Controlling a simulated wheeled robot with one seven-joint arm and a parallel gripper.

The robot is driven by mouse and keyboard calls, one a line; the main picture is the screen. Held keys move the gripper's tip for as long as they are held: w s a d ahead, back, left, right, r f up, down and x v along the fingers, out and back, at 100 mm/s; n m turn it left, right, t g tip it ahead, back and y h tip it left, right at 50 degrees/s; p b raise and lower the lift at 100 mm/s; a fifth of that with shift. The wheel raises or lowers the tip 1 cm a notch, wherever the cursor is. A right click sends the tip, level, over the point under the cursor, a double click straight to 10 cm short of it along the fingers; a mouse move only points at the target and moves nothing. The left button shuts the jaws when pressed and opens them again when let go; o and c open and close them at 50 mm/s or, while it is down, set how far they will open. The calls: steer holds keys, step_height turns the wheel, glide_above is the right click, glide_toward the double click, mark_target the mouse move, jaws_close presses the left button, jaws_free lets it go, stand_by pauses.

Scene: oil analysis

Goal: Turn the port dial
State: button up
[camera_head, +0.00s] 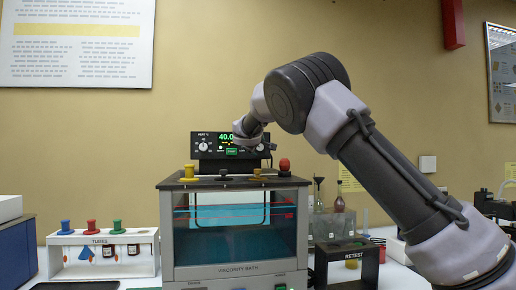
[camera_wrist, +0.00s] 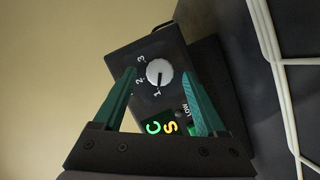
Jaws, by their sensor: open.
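The port dial (camera_wrist: 159,72) is a round white knob on a dark panel, with the numbers 1, 2 and 3 around it. A dark mark on the knob seems to point toward the 1. My gripper (camera_wrist: 159,74) is open, with its green fingers on either side of the dial; I cannot tell whether they touch it. In the head view, my gripper (camera_head: 254,138) is at the right part of the black control unit (camera_head: 214,155) and covers much of that side. The dial cannot be made out clearly there.
The control unit stands on the viscosity bath (camera_head: 235,273), with a green display and a HEAT dial (camera_head: 203,146) at left. Coloured knobs line the bath's top. A tube rack (camera_head: 104,238) stands left, a RETEST stand (camera_head: 347,262) right.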

steer(key=v, duration=1)
steer(key=shift+s, duration=0.1)
